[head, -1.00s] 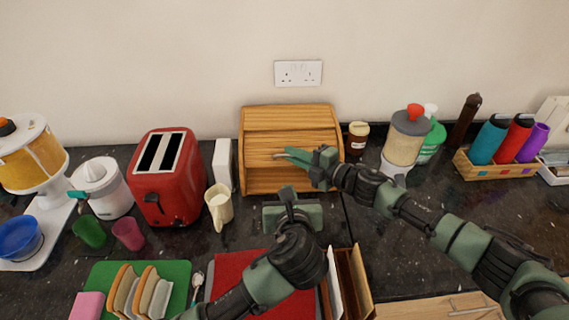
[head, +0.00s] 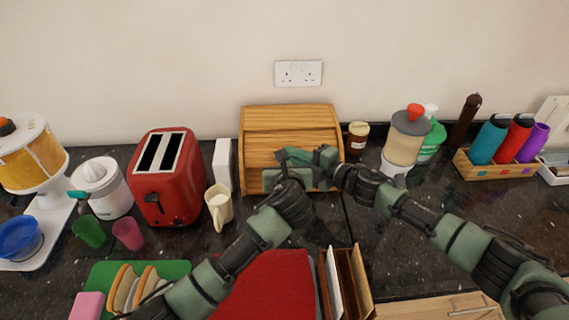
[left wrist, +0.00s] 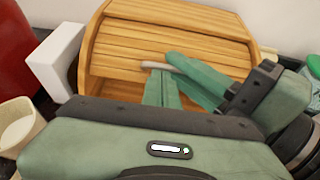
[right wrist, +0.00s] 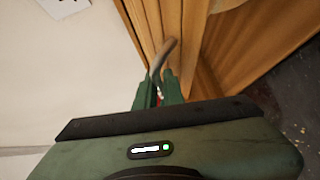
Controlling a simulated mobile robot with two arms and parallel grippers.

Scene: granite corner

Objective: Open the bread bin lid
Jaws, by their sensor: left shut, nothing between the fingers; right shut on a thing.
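The wooden bread bin (head: 288,118) stands against the back wall, with a slatted lid on its front. It also shows in the left wrist view (left wrist: 185,13). A grey curved handle (left wrist: 158,66) sticks out from the lid and shows in the right wrist view (right wrist: 164,55). My right gripper (right wrist: 160,82) is shut on this handle. My left gripper (left wrist: 161,75) is shut and empty, in front of the bin and close beside the right gripper's fingers (left wrist: 192,75). In the head view, both grippers hide part of the lid's lower front.
A white box (head: 223,165), a cream jug (head: 219,205) and a red toaster (head: 167,178) stand left of the bin. A brown jar (head: 358,138) and a blender (head: 406,140) stand to its right. A red mat (head: 265,285) lies in front.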

